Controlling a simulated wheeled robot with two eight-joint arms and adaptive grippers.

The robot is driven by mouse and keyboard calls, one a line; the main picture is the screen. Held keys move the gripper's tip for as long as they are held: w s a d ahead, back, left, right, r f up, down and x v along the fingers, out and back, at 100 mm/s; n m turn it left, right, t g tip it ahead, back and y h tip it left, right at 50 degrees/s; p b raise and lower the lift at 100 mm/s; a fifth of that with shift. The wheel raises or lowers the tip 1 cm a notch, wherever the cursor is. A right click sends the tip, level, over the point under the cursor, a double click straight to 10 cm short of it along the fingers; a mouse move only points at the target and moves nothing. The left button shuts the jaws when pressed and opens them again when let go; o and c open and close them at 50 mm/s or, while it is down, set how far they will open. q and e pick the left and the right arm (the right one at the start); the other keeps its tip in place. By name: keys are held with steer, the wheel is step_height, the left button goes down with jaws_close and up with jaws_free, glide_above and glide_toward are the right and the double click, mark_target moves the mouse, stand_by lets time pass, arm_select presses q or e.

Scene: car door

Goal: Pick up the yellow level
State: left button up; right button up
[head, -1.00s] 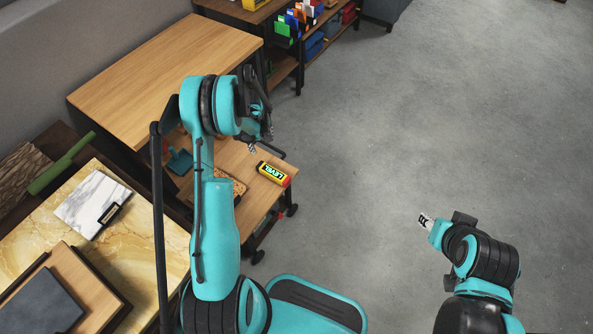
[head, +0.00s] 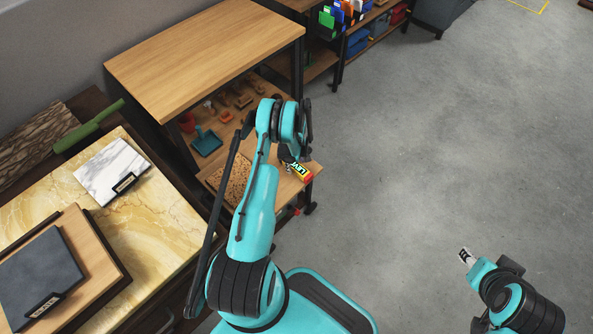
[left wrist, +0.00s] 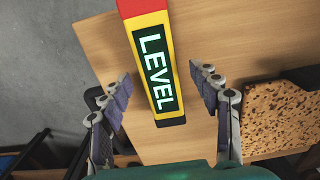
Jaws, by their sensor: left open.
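The yellow level (left wrist: 153,65) has a red end and a dark label reading LEVEL. It lies on the wooden lower shelf (left wrist: 208,40) of the cart. In the left wrist view it sits between the spread fingers of my left gripper (left wrist: 165,100), which is open and empty, with a gap on both sides. In the head view the level (head: 300,172) is partly hidden by my left arm and gripper (head: 290,155). My right gripper (head: 466,256) is over the floor at the lower right, and I cannot make out its opening.
A cork board (left wrist: 275,118) lies right of the level in the wrist view. A teal dustpan-like item (head: 206,142) is also on the shelf. The cart's wooden top (head: 205,55) stands above. A marble-topped table (head: 165,205) is at left. The floor (head: 420,140) is clear.

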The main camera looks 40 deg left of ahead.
arm_select(q)
step_height(320, 180, down, 2)
steer(key=shift+f, duration=0.1)
steer(key=c, duration=1.3)
steer(key=shift+c, duration=0.2)
